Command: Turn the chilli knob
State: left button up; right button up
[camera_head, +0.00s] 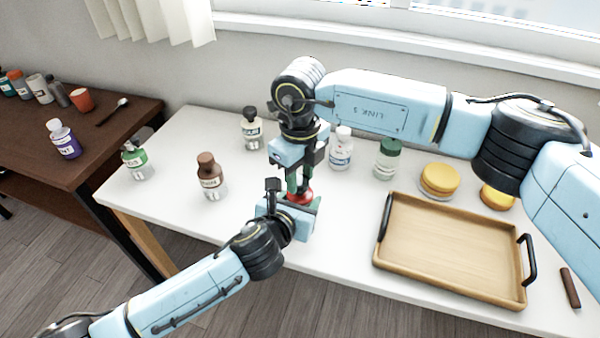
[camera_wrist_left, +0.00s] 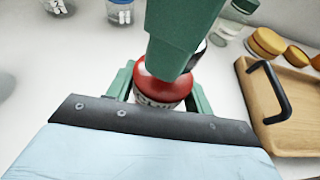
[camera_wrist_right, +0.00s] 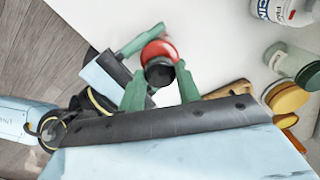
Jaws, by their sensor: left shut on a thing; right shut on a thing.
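The chilli bottle (camera_head: 301,196), a red-topped container with a label and a dark knob, stands near the white table's front edge. My left gripper (camera_head: 297,207) comes in low from the front left and is shut on its body. In the left wrist view the red shoulder (camera_wrist_left: 165,84) and part of the label show between the green fingers. My right gripper (camera_head: 298,184) points down from above, its green fingers shut on the dark knob (camera_wrist_right: 159,72). In the right wrist view the red top (camera_wrist_right: 157,50) shows beyond the knob. The label is mostly hidden.
A wooden tray (camera_head: 450,250) with black handles lies right of the bottle. A brown bottle (camera_head: 210,177), a dark-capped jar (camera_head: 251,130), a white-capped bottle (camera_head: 341,150), a green-capped jar (camera_head: 387,160) and a yellow-lidded jar (camera_head: 440,180) stand around. The front left tabletop is clear.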

aim_at(300, 180)
dwell(0.4)
jog(key=o, duration=1)
notch_tip(300, 180, up, 12)
jog(key=shift+r, duration=0.1)
